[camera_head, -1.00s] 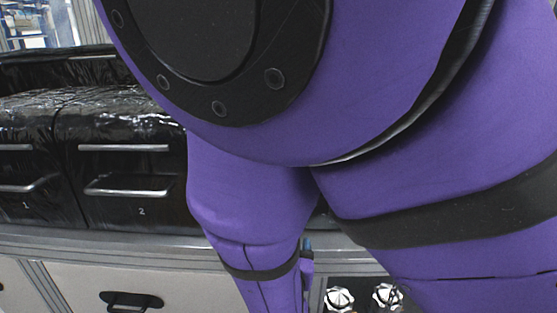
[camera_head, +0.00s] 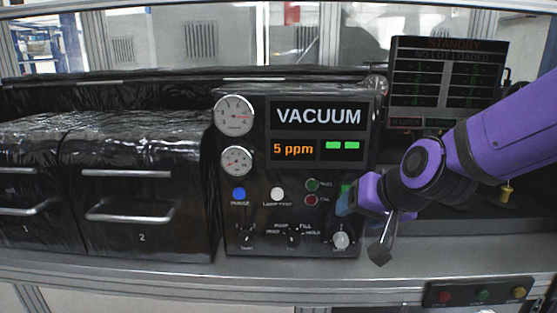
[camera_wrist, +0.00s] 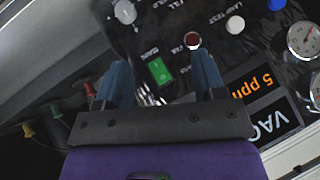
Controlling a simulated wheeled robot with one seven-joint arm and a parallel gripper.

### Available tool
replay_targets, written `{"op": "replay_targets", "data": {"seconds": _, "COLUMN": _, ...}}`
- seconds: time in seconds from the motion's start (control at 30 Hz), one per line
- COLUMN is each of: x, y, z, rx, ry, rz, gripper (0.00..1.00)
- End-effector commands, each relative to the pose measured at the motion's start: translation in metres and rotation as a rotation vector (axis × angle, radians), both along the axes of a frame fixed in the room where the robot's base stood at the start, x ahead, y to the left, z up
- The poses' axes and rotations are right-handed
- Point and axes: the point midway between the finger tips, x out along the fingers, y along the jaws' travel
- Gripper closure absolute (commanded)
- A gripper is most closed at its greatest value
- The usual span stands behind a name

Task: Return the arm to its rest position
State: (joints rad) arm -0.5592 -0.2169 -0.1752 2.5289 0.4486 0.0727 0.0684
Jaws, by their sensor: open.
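My purple arm (camera_head: 510,130) reaches in from the right in the head view. My gripper (camera_head: 346,200) is in front of the right side of the black vacuum panel (camera_head: 260,205), by its lit green button. In the wrist view my gripper (camera_wrist: 162,78) has its two blue fingers apart, with nothing held between them. The green button (camera_wrist: 158,70) shows in the gap between the fingers, beyond them. I cannot tell whether a finger touches the panel.
Two black drawers (camera_head: 130,190) with metal handles stand left of the panel. A standby display (camera_head: 435,85) stands behind my arm. A small button box (camera_head: 480,292) is on the front edge at right. The grey ledge (camera_head: 180,268) in front is clear.

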Motion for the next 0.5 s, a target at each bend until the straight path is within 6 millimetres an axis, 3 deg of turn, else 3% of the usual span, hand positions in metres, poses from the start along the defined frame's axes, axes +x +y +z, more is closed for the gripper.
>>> {"op": "replay_targets", "data": {"seconds": 0.03, "x": -0.008, "y": -0.015, "z": 0.013, "rx": -0.008, "ry": 0.002, "rz": 0.010, "gripper": 0.36}}
{"op": "replay_targets", "data": {"seconds": 0.2, "x": -0.044, "y": -0.056, "z": 0.041, "rx": -0.084, "ry": 0.038, "rz": 0.061, "gripper": 0.36}}
{"op": "replay_targets", "data": {"seconds": 0.5, "x": -0.125, "y": -0.125, "z": 0.072, "rx": -0.291, "ry": 0.130, "rz": 0.063, "gripper": 0.36}}
